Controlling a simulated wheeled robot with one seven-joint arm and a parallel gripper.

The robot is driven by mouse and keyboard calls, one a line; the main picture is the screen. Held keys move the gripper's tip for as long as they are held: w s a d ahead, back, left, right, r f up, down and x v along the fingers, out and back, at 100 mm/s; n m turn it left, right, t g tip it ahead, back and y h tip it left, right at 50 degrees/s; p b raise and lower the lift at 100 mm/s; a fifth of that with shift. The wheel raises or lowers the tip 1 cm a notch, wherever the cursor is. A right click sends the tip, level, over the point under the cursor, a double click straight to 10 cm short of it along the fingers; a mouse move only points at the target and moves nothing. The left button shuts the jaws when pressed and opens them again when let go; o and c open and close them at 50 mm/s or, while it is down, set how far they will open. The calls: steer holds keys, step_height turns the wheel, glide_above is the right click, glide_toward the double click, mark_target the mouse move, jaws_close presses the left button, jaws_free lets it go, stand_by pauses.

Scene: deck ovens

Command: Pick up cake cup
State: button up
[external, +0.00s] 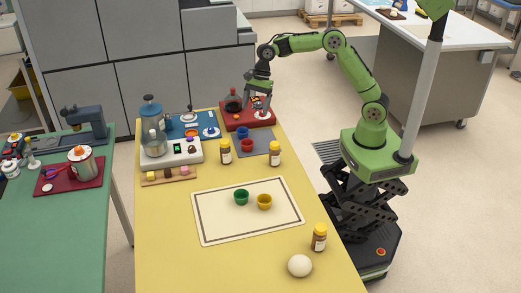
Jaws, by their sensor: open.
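Several small cups that could be cake cups stand on the yellow table. A green cup (241,197) and a yellow cup (264,202) stand side by side on a cream mat (222,232) with a dark border line. A blue cup (242,133) and a red cup (247,145) stand on a grey mat (262,149) farther back. My gripper (259,108) points down over the red tray (232,122) at the back right of the table, behind the grey mat. It is open, and its fingertips are small in view. Contact with items there cannot be told.
A dark flask (233,102) stands on the red tray. A white device (183,152) stands at left. The cream mat's front is clear.

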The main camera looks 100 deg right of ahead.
mark_target(247, 143)
steer(key=shift+m, duration=0.4)
steer(key=b+x, duration=0.2)
steer(key=x, duration=0.3)
steer(key=b+x, duration=0.2)
steer(key=x, duration=0.4)
steer(key=b+x, duration=0.2)
steer(key=x, duration=0.3)
steer(key=shift+w+d+f+b, duration=0.15)
steer(key=shift+d+f+b, duration=0.05)
steer(key=shift+f+b, duration=0.1)
steer(key=shift+r, duration=0.15)
steer(key=shift+c, duration=0.3)
steer(key=c, duration=1)
